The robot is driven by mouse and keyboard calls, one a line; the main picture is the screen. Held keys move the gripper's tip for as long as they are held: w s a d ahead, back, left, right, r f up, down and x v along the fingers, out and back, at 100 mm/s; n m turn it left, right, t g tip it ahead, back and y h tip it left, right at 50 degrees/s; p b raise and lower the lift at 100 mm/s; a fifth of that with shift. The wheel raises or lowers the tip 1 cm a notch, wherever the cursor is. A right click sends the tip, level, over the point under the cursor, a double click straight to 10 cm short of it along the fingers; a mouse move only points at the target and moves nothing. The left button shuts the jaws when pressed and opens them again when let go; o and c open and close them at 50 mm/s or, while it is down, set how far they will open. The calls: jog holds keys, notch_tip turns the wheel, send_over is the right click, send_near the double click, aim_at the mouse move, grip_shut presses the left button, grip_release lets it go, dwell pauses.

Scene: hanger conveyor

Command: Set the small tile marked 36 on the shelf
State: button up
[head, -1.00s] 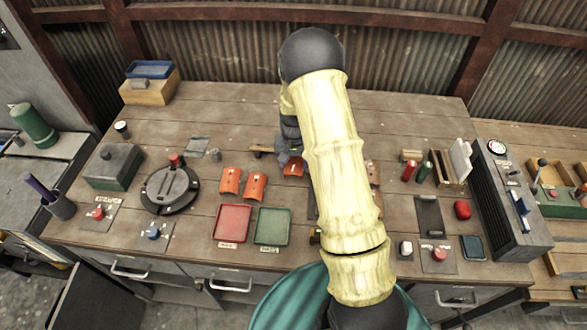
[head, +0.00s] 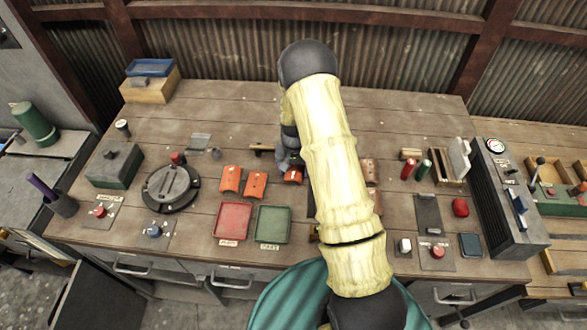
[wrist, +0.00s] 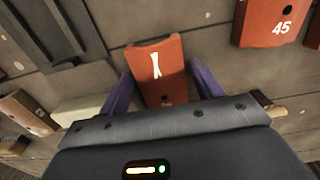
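My gripper's two purple fingers stand on either side of an orange tile (wrist: 166,88) in the wrist view. The fingertips are at or very near its sides; contact is not clear. This tile bears a white mark that I cannot read as 36. In the head view its red-orange end (head: 293,175) shows beside my arm, which hides much of my gripper. Another orange tile (wrist: 266,22), marked 45, lies at the upper right in the wrist view. A brown tile (wrist: 28,112) lies at the left, its marking unclear. I cannot identify the shelf with certainty.
Two orange tiles (head: 242,182) lie left of my gripper. A red tray (head: 233,221) and a green tray (head: 273,225) sit in front of them. A round black device (head: 171,188) stands further left. The back of the bench is mostly clear.

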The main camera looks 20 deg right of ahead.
aim_at(294, 170)
jog(key=shift+o, duration=0.4)
jog(key=shift+r, duration=0.1)
jog(key=shift+r, duration=0.15)
notch_tip(294, 170, up, 12)
jog(key=b, duration=0.3)
dwell(0.4)
jog(key=s+a+r+n+t, duration=0.1)
jog(key=s+r, duration=0.3)
jog(key=s, duration=0.6)
jog(key=s+a+r+n+t, duration=0.1)
jog(key=s+a+r+n, duration=0.2)
jog(key=s, duration=0.8)
jog(key=shift+r+n+t, duration=0.3)
jog(key=shift+r, duration=0.15)
jog(key=shift+o, duration=0.5)
jog(key=shift+a, duration=0.1)
